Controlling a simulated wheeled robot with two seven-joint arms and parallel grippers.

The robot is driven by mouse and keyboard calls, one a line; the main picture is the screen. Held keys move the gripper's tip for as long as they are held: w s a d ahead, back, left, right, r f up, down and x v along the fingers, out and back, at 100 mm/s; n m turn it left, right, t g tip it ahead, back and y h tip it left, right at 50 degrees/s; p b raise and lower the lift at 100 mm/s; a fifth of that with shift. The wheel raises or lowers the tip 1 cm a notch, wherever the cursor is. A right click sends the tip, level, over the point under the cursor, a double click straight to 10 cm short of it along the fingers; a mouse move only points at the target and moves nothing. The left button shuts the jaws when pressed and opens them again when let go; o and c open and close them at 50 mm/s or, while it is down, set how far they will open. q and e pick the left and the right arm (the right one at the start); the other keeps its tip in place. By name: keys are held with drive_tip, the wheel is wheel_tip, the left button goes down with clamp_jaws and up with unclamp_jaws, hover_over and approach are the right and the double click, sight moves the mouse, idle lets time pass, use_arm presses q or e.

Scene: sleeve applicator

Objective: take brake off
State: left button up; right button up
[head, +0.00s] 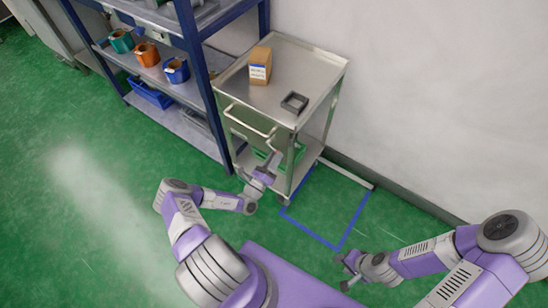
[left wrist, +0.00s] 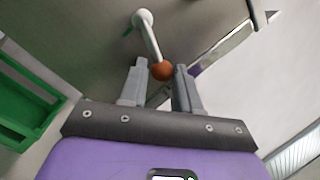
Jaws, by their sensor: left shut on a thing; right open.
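A steel cart (head: 318,62) stands against the wall beside the shelf. In the left wrist view, a brake lever (left wrist: 151,42) hangs from a pale round pivot under a grey panel and ends in an orange-brown knob (left wrist: 162,70). My left gripper (left wrist: 161,84) is shut on the knob, with one finger on either side. In the head view my left gripper (head: 272,164) is at the cart's near side, below the push handle (head: 249,121); the lever is not clear there. My right gripper (head: 346,272) is open and empty over the floor at lower right.
A cardboard box (head: 261,65) and a dark square frame (head: 294,103) sit on the cart top. A green crate (left wrist: 30,95) is on its lower shelf. A blue shelf rack (head: 197,82) with coloured bins stands left. Blue floor tape (head: 350,226) marks free floor.

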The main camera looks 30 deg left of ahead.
use_arm(q)
wheel_tip(320, 180, up, 2)
drive_tip(key=n+y+p, duration=0.1)
drive_tip(key=n+y, duration=0.1)
drive_tip(key=n, duration=0.2)
drive_tip(key=shift+d, duration=0.15)
drive_tip(key=o, duration=1.1)
drive_tip(key=shift+f, duration=0.1)
drive_tip(key=shift+s+f, duration=0.1)
drive_tip(key=shift+s, duration=0.2)
drive_tip(key=p+v, duration=0.1)
drive_tip(key=v, duration=0.6)
